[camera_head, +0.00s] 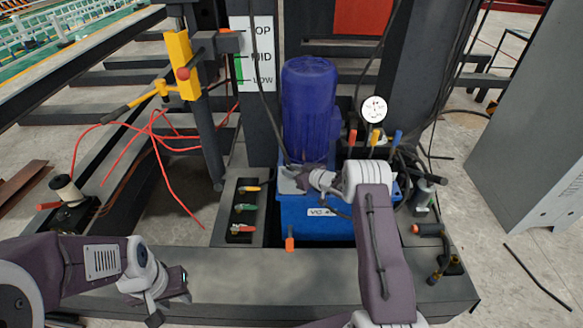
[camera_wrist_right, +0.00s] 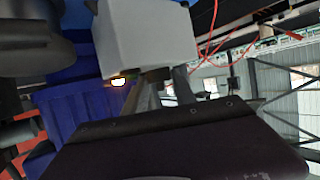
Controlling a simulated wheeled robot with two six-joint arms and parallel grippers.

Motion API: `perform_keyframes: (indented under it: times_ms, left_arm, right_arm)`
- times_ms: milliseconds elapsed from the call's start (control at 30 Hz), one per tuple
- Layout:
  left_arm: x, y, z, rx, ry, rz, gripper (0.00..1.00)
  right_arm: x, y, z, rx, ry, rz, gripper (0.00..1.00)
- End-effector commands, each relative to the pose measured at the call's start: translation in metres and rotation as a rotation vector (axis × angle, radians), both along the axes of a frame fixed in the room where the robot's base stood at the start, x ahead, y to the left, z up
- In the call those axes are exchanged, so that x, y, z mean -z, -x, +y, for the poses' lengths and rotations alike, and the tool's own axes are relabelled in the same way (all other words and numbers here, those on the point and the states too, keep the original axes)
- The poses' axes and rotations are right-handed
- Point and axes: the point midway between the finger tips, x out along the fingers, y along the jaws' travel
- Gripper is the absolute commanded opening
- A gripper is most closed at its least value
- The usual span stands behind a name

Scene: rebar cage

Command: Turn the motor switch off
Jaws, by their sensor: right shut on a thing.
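The blue motor (camera_head: 310,110) stands upright on a blue tank (camera_head: 315,222). A light grey switch box (camera_head: 288,182) sits at its lower front left, mostly hidden by my right gripper (camera_head: 298,178). In the right wrist view the grey box (camera_wrist_right: 150,40) is large and close, and the fingers of my right gripper (camera_wrist_right: 165,85) meet just below it, shut on what seems to be its switch. The switch itself is hidden there. A small amber light (camera_wrist_right: 118,80) glows beside the box. My left gripper (camera_head: 160,298) hangs low at the left, away from the motor; its jaws are unclear.
Colored levers (camera_head: 374,138) and a round pressure gauge (camera_head: 374,110) stand right of the motor. A yellow lever post (camera_head: 183,65) and red cables (camera_head: 160,140) are further left. A grey cabinet (camera_head: 530,130) stands at right.

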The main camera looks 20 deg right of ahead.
Motion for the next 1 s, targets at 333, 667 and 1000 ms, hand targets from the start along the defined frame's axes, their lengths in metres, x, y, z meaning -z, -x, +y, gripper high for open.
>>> perform_keyframes:
  times_ms: [333, 667, 1000]
  left_arm:
    - [-0.004, 0.000, 0.000, 0.000, 0.000, 0.000, 0.36]
    - [-0.004, 0.000, 0.000, 0.000, 0.000, 0.000, 0.36]
    - [-0.012, 0.000, 0.000, 0.000, 0.000, 0.000, 0.36]
  right_arm:
    - [-0.002, -0.001, -0.001, -0.055, 0.001, -0.004, 0.00]
    - [-0.001, 0.000, -0.001, -0.054, 0.003, -0.003, 0.53]
    - [-0.009, 0.011, -0.009, -0.052, 0.001, 0.001, 0.53]
